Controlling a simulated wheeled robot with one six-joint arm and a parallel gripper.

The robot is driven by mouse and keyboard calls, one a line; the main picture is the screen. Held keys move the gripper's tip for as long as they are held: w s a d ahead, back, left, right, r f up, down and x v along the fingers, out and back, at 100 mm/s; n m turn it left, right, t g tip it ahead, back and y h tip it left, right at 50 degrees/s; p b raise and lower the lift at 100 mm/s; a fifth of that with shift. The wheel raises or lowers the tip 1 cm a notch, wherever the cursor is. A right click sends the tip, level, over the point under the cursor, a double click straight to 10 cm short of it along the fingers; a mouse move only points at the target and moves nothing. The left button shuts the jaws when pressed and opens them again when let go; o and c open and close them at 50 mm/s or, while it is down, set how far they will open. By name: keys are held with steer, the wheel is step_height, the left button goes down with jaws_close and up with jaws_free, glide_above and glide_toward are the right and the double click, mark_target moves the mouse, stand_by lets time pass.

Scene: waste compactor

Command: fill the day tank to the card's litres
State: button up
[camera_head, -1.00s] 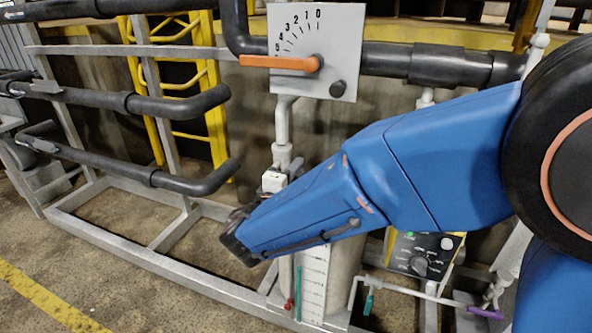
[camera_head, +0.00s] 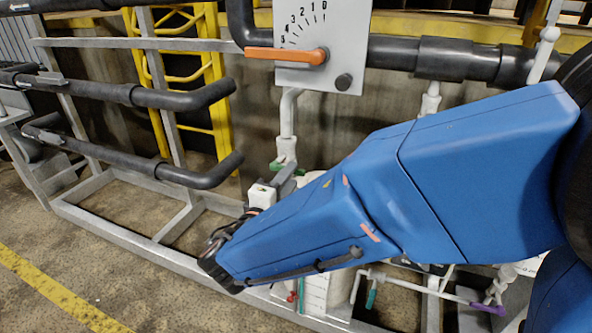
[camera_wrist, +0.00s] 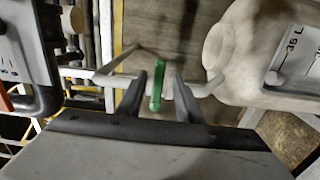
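In the wrist view a green valve handle (camera_wrist: 157,86) stands between the two fingers of my gripper (camera_wrist: 160,98). The fingers are apart, with a gap on each side of the handle. The pale, rounded day tank (camera_wrist: 232,50) is at the right, bearing a card (camera_wrist: 298,48) that reads 36 L. In the head view the tank's lower part shows below my arm, with a white scale strip (camera_head: 314,293).
A grey panel (camera_head: 345,30) carries an orange lever (camera_head: 285,55) lying nearly level, by the 5 end of its 0-to-5 scale. Black pipes (camera_head: 140,95) jut in from the left. A grey frame rail (camera_head: 130,240) runs along the floor. Open floor lies at front left.

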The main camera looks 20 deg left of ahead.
steer(key=s, duration=0.9)
steer(key=shift+s+a, duration=0.35)
steer(key=shift+s, duration=0.05)
